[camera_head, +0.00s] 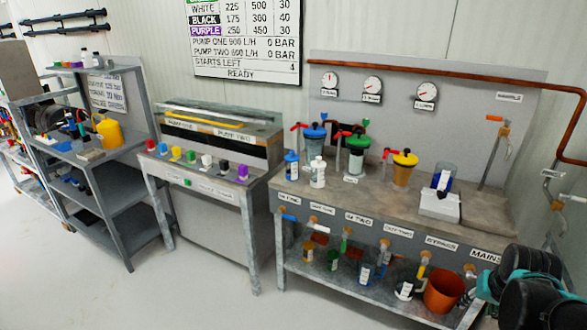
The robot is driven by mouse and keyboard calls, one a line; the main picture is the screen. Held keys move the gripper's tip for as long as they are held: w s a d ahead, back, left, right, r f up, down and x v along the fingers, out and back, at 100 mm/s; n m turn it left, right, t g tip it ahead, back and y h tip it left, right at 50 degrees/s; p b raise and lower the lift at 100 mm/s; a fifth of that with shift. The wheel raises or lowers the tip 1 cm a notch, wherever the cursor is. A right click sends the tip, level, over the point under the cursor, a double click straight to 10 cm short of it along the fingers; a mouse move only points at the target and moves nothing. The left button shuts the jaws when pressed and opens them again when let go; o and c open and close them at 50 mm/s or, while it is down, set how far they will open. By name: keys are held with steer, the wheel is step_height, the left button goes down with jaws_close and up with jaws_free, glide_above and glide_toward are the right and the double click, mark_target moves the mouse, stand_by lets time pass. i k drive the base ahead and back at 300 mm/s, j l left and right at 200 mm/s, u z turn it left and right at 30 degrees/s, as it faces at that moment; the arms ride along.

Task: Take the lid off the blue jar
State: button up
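A clear jar with a blue lid (315,132) stands upright at the back left of the right-hand bench (330,205). The lid is on the jar, and a red-handled valve is just to its left. A jar with a green lid (358,143) and a jar with a yellow lid (404,160) stand to its right in the same row. Part of my arm, dark with teal bands, shows at the lower right corner, well apart from the blue-lidded jar. I cannot make out my gripper's fingers in this view.
A blue bottle (291,167) and a white bottle (318,174) stand in front of the blue-lidded jar. A white box (438,206) and a blue-filled beaker (442,178) are farther right. Valves line the bench front above a shelf with an orange bucket (444,291). Floor in front is clear.

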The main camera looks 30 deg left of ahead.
mark_target(292, 157)
steer(key=u, duration=1.25)
steer(key=i, duration=0.1)
